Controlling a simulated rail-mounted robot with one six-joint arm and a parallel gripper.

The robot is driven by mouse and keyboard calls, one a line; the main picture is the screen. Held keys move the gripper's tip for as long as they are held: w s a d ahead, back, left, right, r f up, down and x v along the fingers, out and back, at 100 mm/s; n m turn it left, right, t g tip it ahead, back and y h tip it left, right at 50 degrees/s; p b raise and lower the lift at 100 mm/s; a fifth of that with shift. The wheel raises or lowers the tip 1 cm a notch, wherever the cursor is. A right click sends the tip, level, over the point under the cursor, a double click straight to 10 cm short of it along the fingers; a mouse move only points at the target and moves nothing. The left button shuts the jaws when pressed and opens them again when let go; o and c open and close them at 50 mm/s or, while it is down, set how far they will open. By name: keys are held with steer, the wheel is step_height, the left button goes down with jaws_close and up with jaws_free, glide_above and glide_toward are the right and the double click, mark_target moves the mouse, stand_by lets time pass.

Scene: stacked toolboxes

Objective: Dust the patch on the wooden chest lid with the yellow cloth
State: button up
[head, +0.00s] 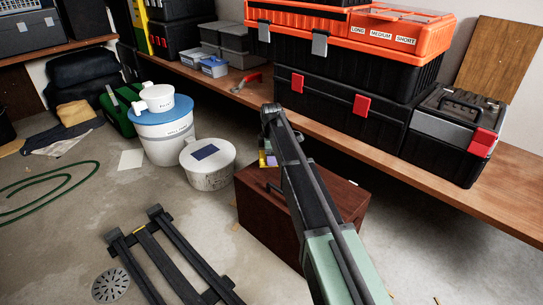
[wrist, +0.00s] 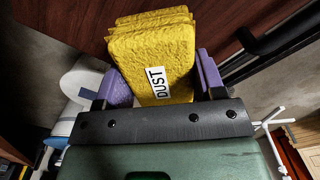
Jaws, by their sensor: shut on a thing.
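The yellow cloth (wrist: 150,50) is a folded, thick pad with a white "DUST" label, held between the purple fingers of my gripper (wrist: 161,80). In the head view my gripper (head: 267,158) is mostly behind my arm, over the far left part of the chest. The wooden chest (head: 262,208) is dark red-brown and stands on the floor, partly covered by my arm. Its lid fills the top of the wrist view (wrist: 75,15), beyond the cloth. I cannot tell whether the cloth touches the lid. I cannot make out the dust patch in either view.
A dark handle (wrist: 275,38) is right of the cloth. A white tub (head: 208,165) and a blue-lidded bucket (head: 163,130) stand left of the chest. Behind it runs a wooden bench (head: 400,165) with orange-black toolboxes (head: 350,90). A dark rack (head: 165,260) lies in front.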

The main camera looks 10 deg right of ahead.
steer(key=shift+r, duration=0.6)
step_height(320, 180, up, 3)
steer(key=p, duration=0.3)
steer(key=shift+r, duration=0.15)
